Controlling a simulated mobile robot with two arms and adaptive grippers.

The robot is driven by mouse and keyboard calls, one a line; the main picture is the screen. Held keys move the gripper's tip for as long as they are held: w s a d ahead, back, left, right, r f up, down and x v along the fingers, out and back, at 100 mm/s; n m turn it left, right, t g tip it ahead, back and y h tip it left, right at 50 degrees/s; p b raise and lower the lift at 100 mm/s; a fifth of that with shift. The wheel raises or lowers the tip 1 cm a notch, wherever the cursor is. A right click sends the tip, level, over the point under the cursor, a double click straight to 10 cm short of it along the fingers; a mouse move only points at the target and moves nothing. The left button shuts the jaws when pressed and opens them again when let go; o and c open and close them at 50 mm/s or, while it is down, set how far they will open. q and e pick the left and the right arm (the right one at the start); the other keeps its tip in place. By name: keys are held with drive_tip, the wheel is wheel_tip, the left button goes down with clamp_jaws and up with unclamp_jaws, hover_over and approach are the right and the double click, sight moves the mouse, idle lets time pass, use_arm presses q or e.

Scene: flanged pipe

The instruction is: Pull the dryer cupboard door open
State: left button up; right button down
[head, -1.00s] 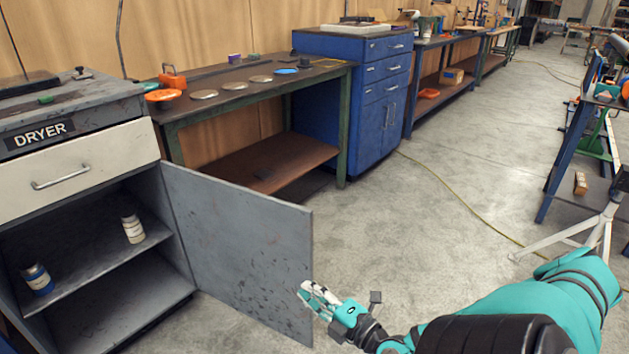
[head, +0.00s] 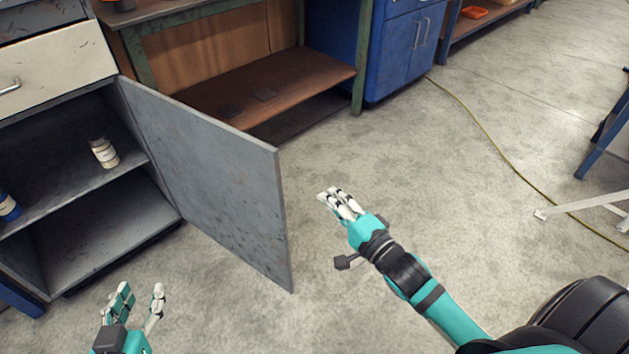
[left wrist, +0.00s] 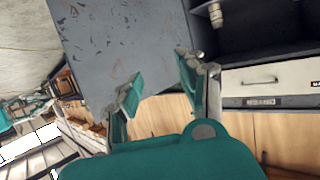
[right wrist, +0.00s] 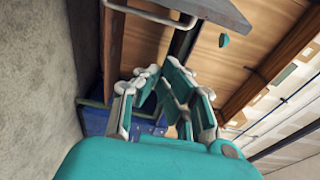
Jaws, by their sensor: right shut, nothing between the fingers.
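The grey dryer cupboard door (head: 215,180) stands wide open, its inner face toward me in the head view. My left gripper (head: 138,292) is open and empty, low in the head view, in front of the cupboard and left of the door's free edge. In the left wrist view a grey panel, seemingly the door (left wrist: 120,40), lies beyond its spread fingers (left wrist: 160,84). My right gripper (head: 335,197) is shut and empty, to the right of the door's free edge and apart from it. Its fingers (right wrist: 163,88) also show in the right wrist view.
The open cupboard's shelf holds a white jar (head: 103,152) and a blue one (head: 8,207). A cream drawer front (head: 50,65) is above. A workbench with a brown lower shelf (head: 240,95) and a blue cabinet (head: 400,50) stand behind.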

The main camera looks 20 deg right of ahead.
drive_tip(key=b+x, duration=0.3)
drive_tip(key=x, duration=0.7)
use_arm(q)
wheel_tip(320, 180, up, 14)
drive_tip(key=d+t+h, duration=0.2)
drive_tip(key=t+h, duration=0.1)
drive_tip(key=t, duration=0.6)
use_arm(e)
drive_tip(key=shift+s+a+f, duration=0.1)
drive_tip(key=shift+s+a, duration=1.45)
drive_tip(key=shift+a, duration=0.2)
use_arm(q)
drive_tip(key=shift+s, duration=0.1)
